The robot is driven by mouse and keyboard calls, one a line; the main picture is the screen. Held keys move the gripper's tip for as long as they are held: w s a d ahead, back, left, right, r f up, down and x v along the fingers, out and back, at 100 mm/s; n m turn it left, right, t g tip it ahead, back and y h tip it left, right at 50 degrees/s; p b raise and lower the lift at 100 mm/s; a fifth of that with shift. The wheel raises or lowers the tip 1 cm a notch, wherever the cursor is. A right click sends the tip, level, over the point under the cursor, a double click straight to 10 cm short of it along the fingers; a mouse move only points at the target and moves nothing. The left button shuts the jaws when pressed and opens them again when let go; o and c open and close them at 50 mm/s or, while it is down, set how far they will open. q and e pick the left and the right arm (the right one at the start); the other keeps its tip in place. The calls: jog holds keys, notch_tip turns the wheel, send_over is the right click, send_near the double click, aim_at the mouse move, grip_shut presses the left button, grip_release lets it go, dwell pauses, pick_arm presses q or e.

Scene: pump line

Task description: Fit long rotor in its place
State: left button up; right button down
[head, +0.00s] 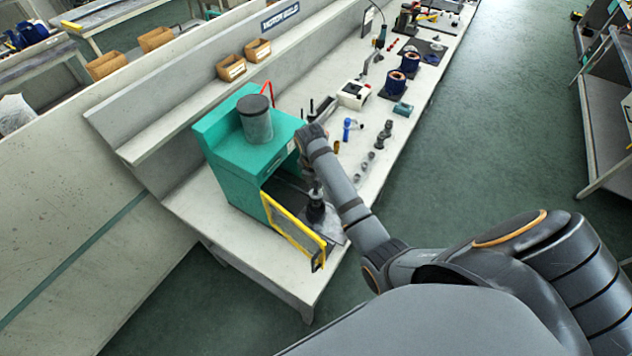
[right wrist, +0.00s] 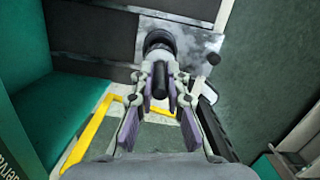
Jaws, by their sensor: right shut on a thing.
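My right gripper (head: 316,190) points down in front of the green machine's open door. In the right wrist view its fingers (right wrist: 160,85) are closed on the dark, upright shaft (right wrist: 160,78) of what looks like the long rotor. A wider dark round part with a pale ring (right wrist: 158,42) shows just beyond the fingertips. In the head view the dark piece (head: 316,212) is over a grey plate (head: 334,234); I cannot tell whether it is seated or held just above. The fingers partly hide it. My left gripper is out of view.
The green machine (head: 222,160) stands close left, its yellow-framed door (head: 293,232) swung out beside my gripper. Small metal parts (head: 380,140), a blue part (head: 347,128) and a white box (head: 354,94) lie farther along the bench. The bench's front edge is near.

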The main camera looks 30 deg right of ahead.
aim_at(316, 191)
jog(key=shift+f+b, duration=0.3)
jog(key=shift+f, duration=0.85)
dwell(0.8)
jog(key=shift+f, duration=0.85)
jog(key=c, duration=1.3)
grip_release()
jog(key=shift+o, duration=0.2)
jog(key=shift+f, duration=0.1)
jog(key=shift+o, duration=1.1)
